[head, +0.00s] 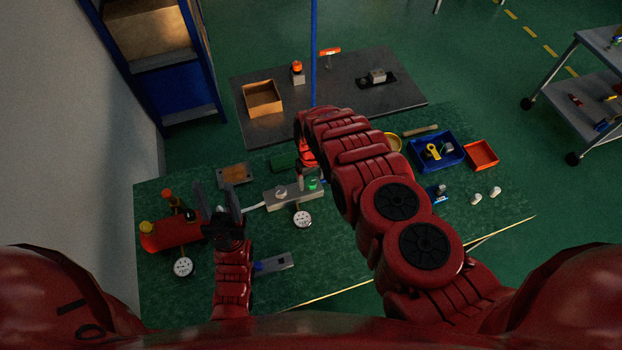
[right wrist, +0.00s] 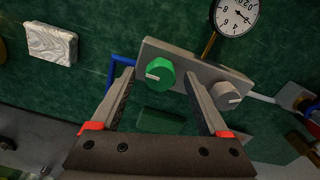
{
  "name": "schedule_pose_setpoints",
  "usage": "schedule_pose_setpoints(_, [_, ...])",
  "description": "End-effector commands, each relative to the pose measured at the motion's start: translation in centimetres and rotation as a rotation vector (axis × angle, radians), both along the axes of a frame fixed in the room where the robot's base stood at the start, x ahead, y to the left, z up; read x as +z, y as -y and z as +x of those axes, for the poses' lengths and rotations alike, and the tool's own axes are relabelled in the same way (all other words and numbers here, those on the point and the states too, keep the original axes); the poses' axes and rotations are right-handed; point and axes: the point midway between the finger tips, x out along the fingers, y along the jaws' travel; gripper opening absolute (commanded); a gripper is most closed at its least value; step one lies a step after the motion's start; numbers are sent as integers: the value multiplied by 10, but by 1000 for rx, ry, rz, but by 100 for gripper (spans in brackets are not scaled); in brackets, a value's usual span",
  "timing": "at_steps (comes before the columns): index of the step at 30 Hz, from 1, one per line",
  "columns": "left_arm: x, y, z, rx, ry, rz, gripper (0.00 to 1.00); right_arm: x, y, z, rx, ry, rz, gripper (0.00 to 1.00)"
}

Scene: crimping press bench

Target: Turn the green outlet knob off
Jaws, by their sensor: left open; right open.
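The green outlet knob (right wrist: 157,75) sits on the face of a pale manifold block (right wrist: 190,68), with a white pointer mark across it. In the right wrist view it lies between the two open fingers of my right gripper (right wrist: 165,95), closer to the left finger. I cannot tell whether the fingers touch it. A grey knob (right wrist: 227,95) on the same block is just outside the right finger. In the head view the green knob (head: 312,184) shows beside my right arm, which hides much of the right gripper. My left gripper (head: 217,198) is open and empty, left of the block (head: 283,200).
A dial gauge (head: 302,219) is fixed to the block, and a pale hose runs left towards a red tank (head: 168,234). A blue tray (head: 437,150) and an orange tray (head: 482,155) stand at the right. The green bench (head: 340,260) is clear at its front middle.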

Motion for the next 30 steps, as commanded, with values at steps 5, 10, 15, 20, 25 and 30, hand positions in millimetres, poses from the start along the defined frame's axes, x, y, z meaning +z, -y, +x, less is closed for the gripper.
schedule_pose_setpoints(5, [0,0,0,0,0,0,50,0,0,0,0,0,0,60])
schedule_pose_setpoints(10, [0,0,0,0,0,0,50,0,0,0,0,0,0,30])
schedule_pose_setpoints(15, [0,0,0,0,0,0,50,0,0,0,0,0,0,0])
schedule_pose_setpoints(20, [0,0,0,0,0,0,50,0,0,0,-3,1,1,0])
schedule_pose_setpoints(25, [-4,0,0,0,0,0,50,-1,0,0,-35,0,0,0])
schedule_pose_setpoints(30, [-12,0,0,0,0,0,50,-2,-1,1,-117,3,1,0])
